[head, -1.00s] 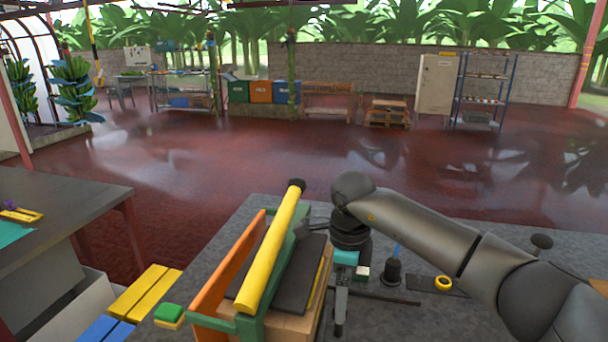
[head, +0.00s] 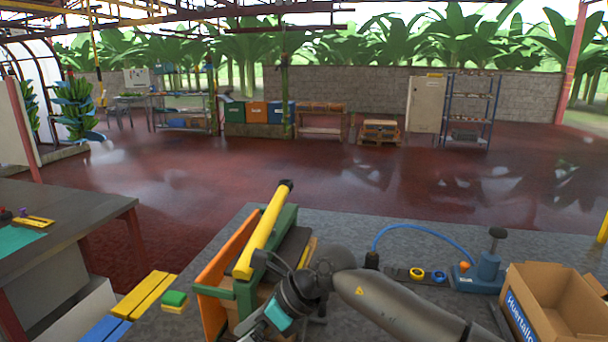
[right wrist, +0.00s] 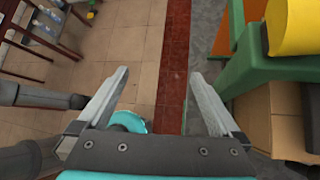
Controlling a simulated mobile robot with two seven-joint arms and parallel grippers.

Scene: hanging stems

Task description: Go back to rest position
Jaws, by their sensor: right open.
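My right arm comes in from the lower right in the head view and bends down at the wrist beside a wooden holder with green and orange sides (head: 222,258). A yellow tube with a dark end (head: 262,232) lies slanted on that holder. In the right wrist view my right gripper (right wrist: 160,76) is open, with nothing between its two grey fingers. The floor shows below them. The green part (right wrist: 265,70) and yellow tube (right wrist: 297,25) are to the right of the fingers, apart from them. My left gripper is not in view.
The grey worktop (head: 400,240) carries a blue pump-like tool with a hose (head: 485,272) and an open cardboard box (head: 553,305) at the right. Yellow and blue slats (head: 145,292) are at the lower left. A dark table (head: 65,215) stands left. The red floor beyond is clear.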

